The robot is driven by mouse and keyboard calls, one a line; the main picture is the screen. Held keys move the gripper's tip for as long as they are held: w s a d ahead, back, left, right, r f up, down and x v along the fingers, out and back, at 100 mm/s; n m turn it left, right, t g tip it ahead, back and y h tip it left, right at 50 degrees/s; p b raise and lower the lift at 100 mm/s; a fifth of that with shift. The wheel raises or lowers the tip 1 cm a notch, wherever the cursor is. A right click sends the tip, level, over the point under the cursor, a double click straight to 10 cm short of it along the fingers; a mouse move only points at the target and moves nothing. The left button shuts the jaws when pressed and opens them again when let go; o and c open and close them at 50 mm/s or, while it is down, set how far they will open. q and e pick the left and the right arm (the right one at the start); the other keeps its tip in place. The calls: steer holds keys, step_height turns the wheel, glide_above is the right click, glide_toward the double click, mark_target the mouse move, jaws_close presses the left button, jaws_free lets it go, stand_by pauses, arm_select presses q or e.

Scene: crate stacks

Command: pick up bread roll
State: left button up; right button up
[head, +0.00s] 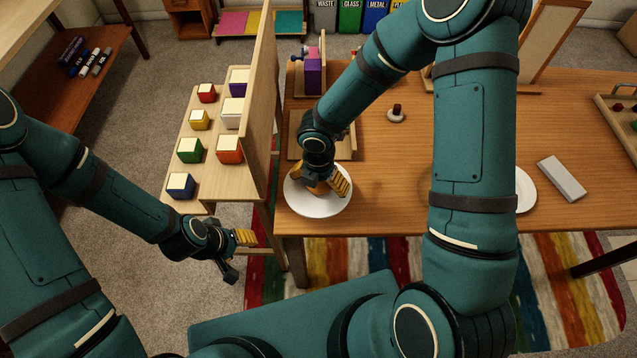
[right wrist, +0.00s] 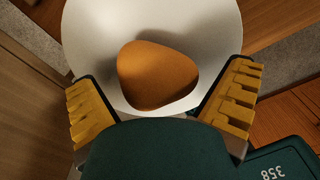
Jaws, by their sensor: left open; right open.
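The bread roll (right wrist: 156,74) is a rounded orange-brown lump on a white plate (right wrist: 95,25). In the head view the plate (head: 305,207) lies at the left front of the wooden table, and the roll (head: 318,188) is mostly hidden behind my right gripper (head: 335,190). In the right wrist view my right gripper (right wrist: 160,105) is open, its yellow ridged fingers on either side of the roll and apart from it. My left gripper (head: 240,252) is open and empty, low beside the table's left front leg.
Another white plate (head: 525,190) is partly behind my right arm. A grey block (head: 562,178) lies to its right.

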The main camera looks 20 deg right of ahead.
steer(key=shift+f, duration=0.15)
steer(key=c, duration=1.2)
steer(key=shift+o, duration=0.2)
